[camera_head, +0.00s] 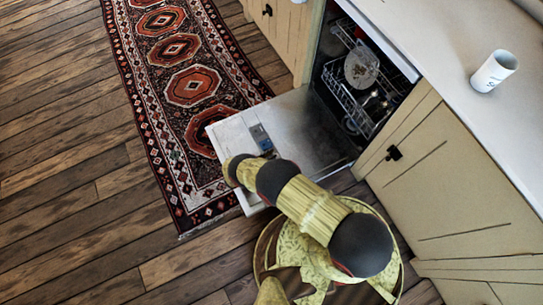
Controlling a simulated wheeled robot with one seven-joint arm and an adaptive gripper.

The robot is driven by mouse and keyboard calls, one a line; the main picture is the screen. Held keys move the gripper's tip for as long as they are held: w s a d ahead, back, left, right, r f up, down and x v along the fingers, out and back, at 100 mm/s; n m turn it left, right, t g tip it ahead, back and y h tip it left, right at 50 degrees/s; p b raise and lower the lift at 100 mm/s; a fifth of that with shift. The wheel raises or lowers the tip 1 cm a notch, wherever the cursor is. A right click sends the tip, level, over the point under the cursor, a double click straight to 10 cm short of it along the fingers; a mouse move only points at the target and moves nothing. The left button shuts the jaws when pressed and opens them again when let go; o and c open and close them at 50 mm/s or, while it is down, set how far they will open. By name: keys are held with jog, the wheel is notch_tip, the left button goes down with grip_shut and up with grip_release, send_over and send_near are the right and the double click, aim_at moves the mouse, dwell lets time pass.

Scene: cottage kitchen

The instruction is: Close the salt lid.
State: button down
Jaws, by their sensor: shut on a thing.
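The dishwasher door (300,112) hangs open and flat above the floor. A small blue and grey piece (261,136), which looks like the salt lid, sits on the inner face of the door, left of its middle. I cannot tell how far open it is. My arm reaches over the door's near left part. My gripper (270,154) is mostly hidden beside the wrist; only a small dark part shows, right at the blue and grey piece. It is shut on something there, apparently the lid. The fingertips and the contact are too small to make out.
A white cup (494,71) with dark lettering stands on the counter (455,30). A patterned rug (190,88) lies on the wooden floor, left of the door. Open floor lies to the left.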

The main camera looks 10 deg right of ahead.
jog(key=shift+a+f+h, duration=0.1)
jog(key=shift+f+h, duration=0.1)
jog(key=shift+h, duration=0.1)
dwell(0.4)
jog(key=c, duration=1.7)
grip_release()
jog(key=shift+c, duration=0.2)
jog(key=v, duration=1.2)
